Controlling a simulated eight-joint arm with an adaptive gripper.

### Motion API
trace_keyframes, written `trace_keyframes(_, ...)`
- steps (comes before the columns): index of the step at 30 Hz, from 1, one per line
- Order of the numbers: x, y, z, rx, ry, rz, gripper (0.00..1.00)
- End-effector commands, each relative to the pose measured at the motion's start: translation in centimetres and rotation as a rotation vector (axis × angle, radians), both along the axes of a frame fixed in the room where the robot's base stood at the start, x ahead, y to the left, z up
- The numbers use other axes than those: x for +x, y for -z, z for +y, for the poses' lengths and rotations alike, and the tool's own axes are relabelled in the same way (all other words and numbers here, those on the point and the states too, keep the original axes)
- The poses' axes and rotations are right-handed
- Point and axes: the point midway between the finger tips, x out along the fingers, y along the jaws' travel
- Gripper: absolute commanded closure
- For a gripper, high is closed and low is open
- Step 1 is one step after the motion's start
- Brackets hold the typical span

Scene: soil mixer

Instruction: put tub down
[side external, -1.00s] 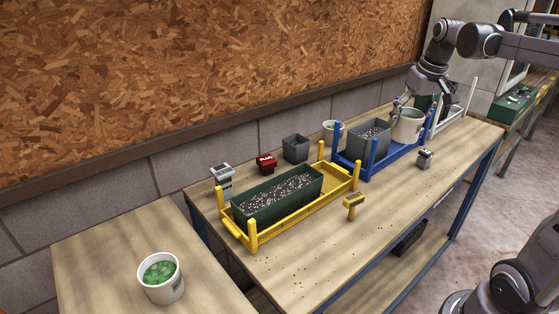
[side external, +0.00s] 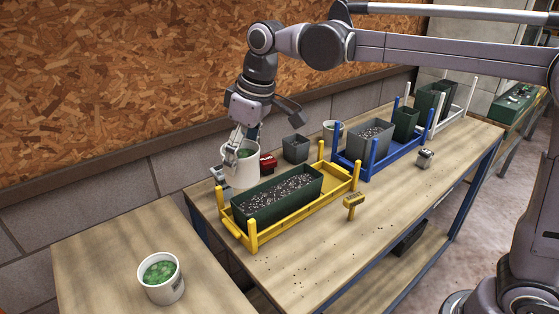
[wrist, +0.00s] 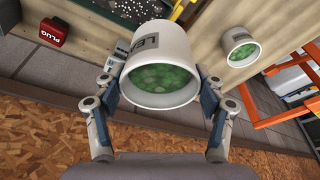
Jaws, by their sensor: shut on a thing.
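A white tub (side external: 241,167) with green contents is held by my gripper (side external: 238,142) at the far left end of the workbench, in the air near the back wall. In the wrist view the tub (wrist: 160,48) sits between the two fingers of my gripper (wrist: 158,95), its label reading "LE…" and its open mouth facing the camera. A second white tub (side external: 161,278) with green contents stands upright on the lower left table (side external: 95,250). This second tub (wrist: 240,48) also shows in the wrist view, right of the held one.
A yellow rack (side external: 345,187) holds a long green trough (side external: 280,195) of speckled soil. A red block marked PLUG (wrist: 52,33), a small grey pot (side external: 296,148) and a blue rack (side external: 385,170) stand nearby. The left table is clear around its tub.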

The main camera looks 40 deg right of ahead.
Motion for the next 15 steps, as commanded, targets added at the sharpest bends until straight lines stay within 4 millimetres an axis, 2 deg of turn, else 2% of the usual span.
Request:
trace_keyframes(1,-0.7,0.0,2.7,0.0,-0.054,0.0,0.68)
trace_keyframes(6,-3.1,0.2,9.9,-0.001,-0.2,0.0,0.68)
trace_keyframes(9,-4.6,0.3,13.0,0.0,-0.267,-0.001,0.68)
trace_keyframes(15,-7.0,0.4,17.3,0.0,-0.358,0.0,0.68)
